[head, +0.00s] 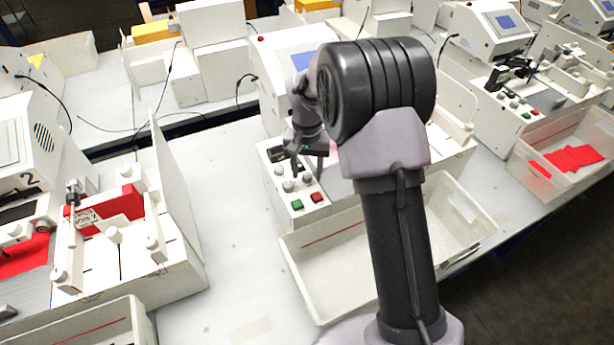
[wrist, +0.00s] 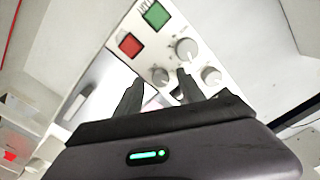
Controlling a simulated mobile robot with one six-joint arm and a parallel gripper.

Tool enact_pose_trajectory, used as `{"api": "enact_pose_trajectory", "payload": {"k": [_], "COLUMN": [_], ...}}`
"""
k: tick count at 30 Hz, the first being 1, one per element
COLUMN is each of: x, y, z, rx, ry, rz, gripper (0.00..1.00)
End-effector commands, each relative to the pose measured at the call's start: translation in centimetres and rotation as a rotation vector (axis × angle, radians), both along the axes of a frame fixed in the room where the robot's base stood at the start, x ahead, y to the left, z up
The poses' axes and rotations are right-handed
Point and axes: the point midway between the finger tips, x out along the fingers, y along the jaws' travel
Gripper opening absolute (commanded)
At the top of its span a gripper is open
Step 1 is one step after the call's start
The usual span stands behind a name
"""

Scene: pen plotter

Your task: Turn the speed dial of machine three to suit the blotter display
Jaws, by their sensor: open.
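The middle machine (head: 275,75) has a blue display (head: 302,60), partly hidden by my arm and unreadable here; no number shows on it. Its control panel (head: 272,152) carries several grey knobs, a green button (head: 297,204) and a red button (head: 317,197). My gripper (head: 307,168) is over this panel, pointing down, open and empty. In the wrist view, a larger knob (wrist: 187,50) and two smaller knobs, one left (wrist: 158,75) and one right (wrist: 211,76), lie near my fingertips (wrist: 160,78). I cannot tell which knob is the speed dial, or whether a finger touches one.
A machine marked 2 (head: 30,180) stands at left, with a red block (head: 105,210) in its tray unit. An empty clear bin (head: 330,305) sits in front of the panel. Another machine (head: 495,30) and a bin with red pieces (head: 545,185) stand at right. Bare table (head: 225,240) lies left of the panel.

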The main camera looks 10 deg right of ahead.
Motion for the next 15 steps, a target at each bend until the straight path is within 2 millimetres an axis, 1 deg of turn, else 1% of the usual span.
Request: {"api": "enact_pose_trajectory", "payload": {"k": [1, 3, 11, 13, 15], "x": [-0.05, -0.03, -0.01, -0.02, -0.02], "y": [0.01, 0.01, 0.00, 0.01, 0.01], "z": [-0.70, -1.14, -1.28, -1.27, -1.26], "rx": [0.001, 0.000, 0.000, 0.000, 0.000], "ry": [0.002, 0.001, 0.000, 0.000, 0.000], "rz": [-0.001, -0.001, -0.001, -0.001, 0.000], "gripper": [0.47, 0.47, 0.47, 0.37, 0.23]}}
